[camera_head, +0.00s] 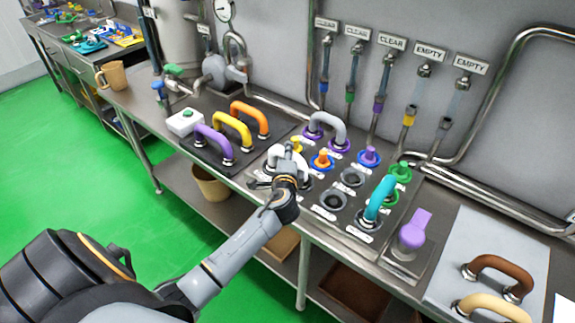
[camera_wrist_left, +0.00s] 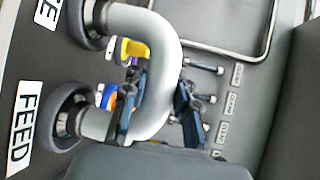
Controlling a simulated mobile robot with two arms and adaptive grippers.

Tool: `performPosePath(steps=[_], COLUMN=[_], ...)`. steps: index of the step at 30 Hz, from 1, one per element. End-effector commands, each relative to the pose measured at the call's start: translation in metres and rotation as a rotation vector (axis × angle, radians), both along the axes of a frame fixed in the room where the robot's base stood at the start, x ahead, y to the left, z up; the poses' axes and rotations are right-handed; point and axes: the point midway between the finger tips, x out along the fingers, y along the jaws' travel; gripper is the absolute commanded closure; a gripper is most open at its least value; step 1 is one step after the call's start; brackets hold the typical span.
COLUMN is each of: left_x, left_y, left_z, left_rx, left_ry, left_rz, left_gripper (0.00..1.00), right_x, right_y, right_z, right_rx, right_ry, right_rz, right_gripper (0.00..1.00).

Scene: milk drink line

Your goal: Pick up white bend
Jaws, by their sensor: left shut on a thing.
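The white bend (camera_head: 272,154) is on the port panel in the middle of the head view, partly hidden by my left gripper (camera_head: 283,168). In the left wrist view the white bend (camera_wrist_left: 162,45) is a large U-shaped pipe. Its two ends are at dark round ports, one beside a FEED label (camera_wrist_left: 24,127). I cannot tell whether the ends are still seated. My right gripper is not in view.
A grey bend (camera_head: 335,126) stands behind it on the panel. Purple (camera_head: 212,145), yellow (camera_head: 235,126) and orange (camera_head: 250,113) bends stand on a dark mat to the left. A teal bend (camera_head: 378,198) and a purple plug (camera_head: 414,230) stand to the right.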

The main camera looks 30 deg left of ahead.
Motion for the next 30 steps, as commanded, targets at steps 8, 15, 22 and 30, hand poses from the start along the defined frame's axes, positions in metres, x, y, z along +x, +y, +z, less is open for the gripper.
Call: performPosePath(steps=[8,15,22,30], left_x=[0.000,-0.002,-0.042,-0.099], left_y=[0.000,0.000,-0.005,-0.013], left_z=[0.006,0.038,0.084,0.112], left_rx=[0.001,0.001,0.002,0.002], left_ry=[-0.004,-0.008,-0.009,-0.004], left_rz=[0.000,0.000,-0.002,-0.003], left_gripper=[1.00,1.00,1.00,1.00], right_x=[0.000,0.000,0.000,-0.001], right_y=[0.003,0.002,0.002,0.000], right_z=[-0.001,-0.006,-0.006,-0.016], right_rx=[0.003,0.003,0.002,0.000], right_ry=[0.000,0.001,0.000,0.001], right_rz=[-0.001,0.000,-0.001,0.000], right_gripper=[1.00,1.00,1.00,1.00])
